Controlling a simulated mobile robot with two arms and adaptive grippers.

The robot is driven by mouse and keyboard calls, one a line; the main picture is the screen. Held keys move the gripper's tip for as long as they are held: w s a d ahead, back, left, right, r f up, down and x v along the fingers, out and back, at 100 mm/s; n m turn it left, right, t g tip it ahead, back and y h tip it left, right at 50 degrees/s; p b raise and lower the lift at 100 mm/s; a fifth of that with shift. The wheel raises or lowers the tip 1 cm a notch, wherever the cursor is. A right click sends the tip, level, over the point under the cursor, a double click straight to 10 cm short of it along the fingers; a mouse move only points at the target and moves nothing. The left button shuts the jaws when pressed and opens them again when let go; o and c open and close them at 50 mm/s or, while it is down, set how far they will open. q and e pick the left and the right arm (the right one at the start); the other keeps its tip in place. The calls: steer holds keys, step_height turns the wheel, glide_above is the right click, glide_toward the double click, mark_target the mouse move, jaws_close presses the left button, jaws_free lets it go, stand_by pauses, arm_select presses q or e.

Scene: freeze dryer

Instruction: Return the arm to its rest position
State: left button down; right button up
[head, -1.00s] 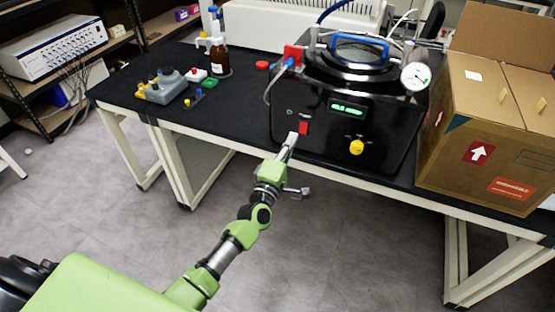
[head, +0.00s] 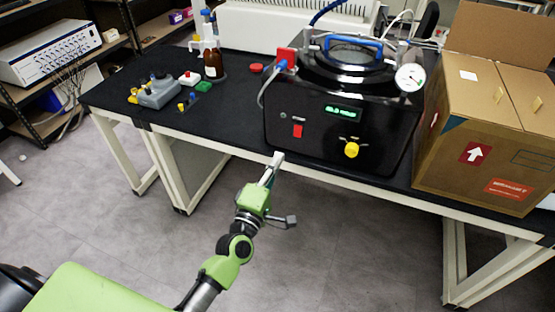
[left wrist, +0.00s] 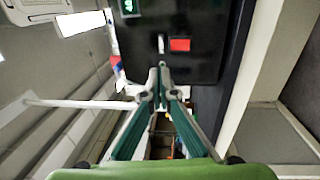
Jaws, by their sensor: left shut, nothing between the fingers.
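My left arm reaches in from the lower left of the head view. Its gripper (head: 276,160) is shut and empty, just in front of the table's front edge and below the freeze dryer's front panel. In the left wrist view the closed fingers (left wrist: 162,75) point at the black panel, just under its red switch (left wrist: 180,44). The freeze dryer (head: 325,130) is a black box with a lit green display (head: 343,112), a red switch (head: 297,131) and a yellow knob (head: 351,149). My right gripper does not show.
A black-topped table (head: 225,120) carries the freeze dryer. A cardboard box (head: 455,140) stands to its right. A brown bottle (head: 213,65) and a grey block (head: 158,92) stand at the left. The floor in front of the table (head: 340,245) is clear.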

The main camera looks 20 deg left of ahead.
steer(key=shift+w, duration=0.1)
arm_select(q)
steer(key=s+d+f+m+g, duration=0.1)
steer(key=s+f+m+g, duration=0.3)
steer(key=f, duration=0.8)
steer(key=s+f+m+g+h, duration=0.1)
steer(key=s+f+m+g, duration=0.15)
steer(key=s+f, duration=0.65)
steer(key=s+d+f+m+g, duration=0.1)
steer(key=f+m+g, duration=0.25)
steer(key=f, duration=1.05)
steer(key=s+a+f+m+g, duration=0.2)
steer(key=s+f, duration=0.4)
steer(key=s, duration=0.6)
steer(key=s+a+f+m+g+y, duration=0.1)
steer(key=s+a+f+m+g, duration=0.1)
steer(key=s+f, duration=0.5)
steer(key=s+a+f+m+g, duration=0.2)
steer(key=s+f+m+g, duration=0.2)
steer(key=s, duration=1.3)
step_height(320, 180, down, 3)
steer(key=shift+s+f+m+y, duration=0.2)
steer(key=shift+s+m+y, duration=0.1)
steer(key=shift+m, duration=0.8)
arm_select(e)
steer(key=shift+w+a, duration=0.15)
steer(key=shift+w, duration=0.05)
arm_select(q)
steer(key=shift+w, duration=0.1)
